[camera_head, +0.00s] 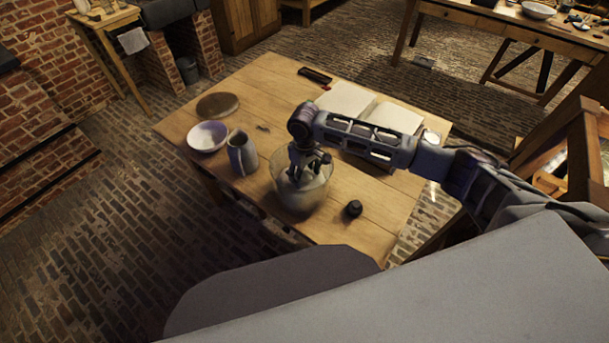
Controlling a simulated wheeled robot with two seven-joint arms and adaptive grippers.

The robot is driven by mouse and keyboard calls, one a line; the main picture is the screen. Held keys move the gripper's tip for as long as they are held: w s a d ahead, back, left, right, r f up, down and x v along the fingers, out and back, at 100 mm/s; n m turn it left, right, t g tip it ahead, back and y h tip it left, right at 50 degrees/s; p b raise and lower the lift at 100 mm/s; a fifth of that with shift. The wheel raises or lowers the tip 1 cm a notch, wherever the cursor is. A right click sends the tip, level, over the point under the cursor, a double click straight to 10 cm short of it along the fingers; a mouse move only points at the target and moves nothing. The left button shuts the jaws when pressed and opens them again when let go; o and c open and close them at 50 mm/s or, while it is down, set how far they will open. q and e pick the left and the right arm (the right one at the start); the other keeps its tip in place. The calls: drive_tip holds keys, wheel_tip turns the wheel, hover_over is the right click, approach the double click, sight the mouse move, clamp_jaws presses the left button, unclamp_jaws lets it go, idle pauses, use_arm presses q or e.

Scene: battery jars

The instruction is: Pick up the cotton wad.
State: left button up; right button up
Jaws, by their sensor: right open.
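My right gripper (309,170) points down at the mouth of a wide glass jar (301,199) near the table's front edge. It is open, and its fingers overlap the jar's upper part. Pale contents show through the jar's glass. I cannot tell the cotton wad apart with certainty; it may be in the jar or hidden by the gripper. My left gripper is not in view.
The wooden table (235,88) also bears a grey jug (242,153), a white bowl (208,136), a brown disc (217,105), a dark narrow case (315,75), an open book (346,101) and a small black object (354,208). Bare wood lies around the jar.

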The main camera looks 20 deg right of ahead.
sight(305, 172)
drive_tip(key=c, duration=0.8)
drive_tip(key=shift+r, duration=0.1)
drive_tip(key=shift+r, duration=4.95)
drive_tip(key=shift+c, duration=1.2)
